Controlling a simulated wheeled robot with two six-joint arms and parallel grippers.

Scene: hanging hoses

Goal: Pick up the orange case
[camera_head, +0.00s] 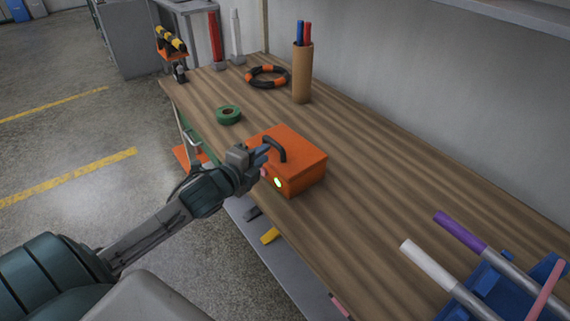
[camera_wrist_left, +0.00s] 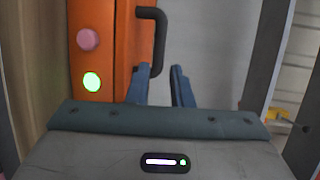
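The orange case (camera_head: 305,165) sits on the wooden workbench near its front edge. Its dark handle (camera_head: 275,149) stands up on the top, and a lit green round spot shows on its side. My left gripper (camera_head: 263,152) is at the case's near left side, with its blue fingers close to the handle. In the left wrist view the case (camera_wrist_left: 90,55) fills the left part. There the handle (camera_wrist_left: 160,40) lines up with the gap between the open fingers (camera_wrist_left: 161,76). Whether they touch it is unclear. My right gripper is not in view.
A green tape roll (camera_head: 229,114), an orange-black ring (camera_head: 267,77) and a brown cylinder with pens (camera_head: 302,75) stand farther back. A blue rack (camera_head: 490,285) with tubes is at the near right. The bench right of the case is clear.

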